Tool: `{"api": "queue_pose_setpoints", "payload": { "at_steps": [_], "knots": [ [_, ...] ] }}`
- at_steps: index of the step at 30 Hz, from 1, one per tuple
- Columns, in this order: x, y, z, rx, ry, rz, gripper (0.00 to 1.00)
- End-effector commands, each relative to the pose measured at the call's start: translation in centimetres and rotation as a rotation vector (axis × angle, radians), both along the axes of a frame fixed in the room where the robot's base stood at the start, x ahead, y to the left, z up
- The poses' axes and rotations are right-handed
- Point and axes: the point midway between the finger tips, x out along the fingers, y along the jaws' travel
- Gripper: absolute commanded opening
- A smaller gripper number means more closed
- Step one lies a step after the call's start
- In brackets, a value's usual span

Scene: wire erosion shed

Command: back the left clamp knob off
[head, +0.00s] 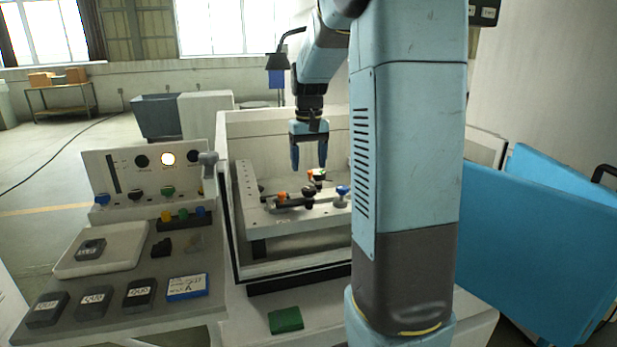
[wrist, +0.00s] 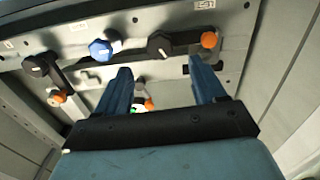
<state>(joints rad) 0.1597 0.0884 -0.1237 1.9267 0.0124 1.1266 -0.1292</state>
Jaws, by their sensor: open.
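My gripper (head: 309,164) is open and empty, its blue fingers pointing down above the work table of the machine. In the wrist view the gripper (wrist: 159,68) has its fingers spread, apart from any knob. A dark clamp knob (head: 307,192) sits on a black bar with an orange piece (head: 282,196) to its left. In the wrist view, which looks from the opposite side, the dark knob (wrist: 158,45) and orange piece (wrist: 208,40) appear in reversed order. No label marks the left knob.
Another dark knob (wrist: 35,65) and an orange piece (wrist: 57,97) lie at the wrist view's left. White tank walls (head: 232,225) surround the table. A control panel (head: 140,175) stands at left, and a green block (head: 286,320) lies in front.

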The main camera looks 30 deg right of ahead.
Motion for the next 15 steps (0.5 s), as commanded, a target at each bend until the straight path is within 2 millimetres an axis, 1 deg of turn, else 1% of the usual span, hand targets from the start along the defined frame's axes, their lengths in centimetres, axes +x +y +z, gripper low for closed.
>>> {"api": "queue_pose_setpoints", "payload": {
  "at_steps": [1, 6, 12, 15],
  "knots": [
    [0.0, 0.0, 1.1, -0.001, -0.004, 0.000, 0.70],
    [0.1, 0.0, 4.0, 0.000, -0.002, 0.000, 0.70],
    [0.1, 0.0, 5.9, 0.000, -0.002, 0.001, 0.70],
    [0.1, 0.0, 6.2, 0.000, 0.000, 0.001, 0.70]
  ]
}}
